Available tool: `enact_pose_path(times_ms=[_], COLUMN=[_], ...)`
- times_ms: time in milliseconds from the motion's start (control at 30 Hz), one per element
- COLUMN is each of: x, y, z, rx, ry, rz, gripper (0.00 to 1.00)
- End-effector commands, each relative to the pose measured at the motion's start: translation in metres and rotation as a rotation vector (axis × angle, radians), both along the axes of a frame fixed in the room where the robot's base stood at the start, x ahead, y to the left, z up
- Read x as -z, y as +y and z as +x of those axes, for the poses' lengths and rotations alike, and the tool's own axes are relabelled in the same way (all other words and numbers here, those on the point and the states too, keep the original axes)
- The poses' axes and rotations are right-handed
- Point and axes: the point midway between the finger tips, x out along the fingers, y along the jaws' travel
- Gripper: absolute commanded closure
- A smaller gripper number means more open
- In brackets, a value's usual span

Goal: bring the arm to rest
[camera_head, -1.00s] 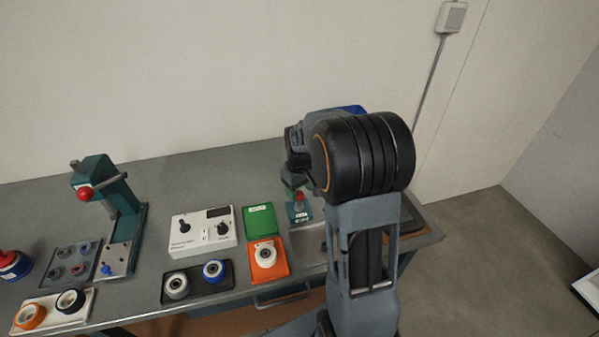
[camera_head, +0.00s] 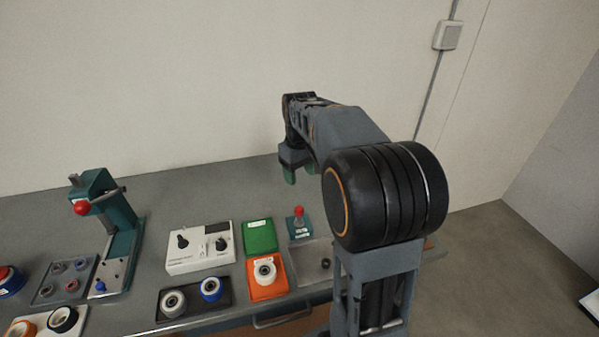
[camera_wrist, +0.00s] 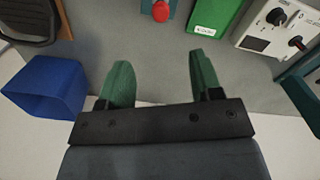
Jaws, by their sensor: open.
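My gripper (camera_wrist: 163,85) shows in the wrist view with its two green fingers spread apart and nothing between them. In the head view my gripper (camera_head: 300,172) hangs above the back of the grey workbench (camera_head: 190,200), partly hidden by my arm. My arm (camera_head: 350,135) is raised and bent, reaching over the right part of the bench.
A red-knobbed teal block (camera_head: 299,224), green tray (camera_head: 260,237), orange tray (camera_head: 266,283), white control box (camera_head: 201,249) and teal press (camera_head: 110,230) stand on the bench. A blue bin (camera_wrist: 45,92) shows at left in the wrist view. Bare bench lies behind the trays.

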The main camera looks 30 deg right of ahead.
Motion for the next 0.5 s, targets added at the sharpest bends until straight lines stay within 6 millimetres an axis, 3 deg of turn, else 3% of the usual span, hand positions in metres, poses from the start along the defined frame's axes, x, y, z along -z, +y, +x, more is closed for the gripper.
enact_pose_path(times_ms=[433, 500], x=[0.0, 0.014], y=[-0.001, 0.0], z=[0.002, 0.0], rx=[0.035, 0.096], ry=[-0.014, -0.016], rz=[-0.003, -0.004], gripper=[0.41, 0.41])
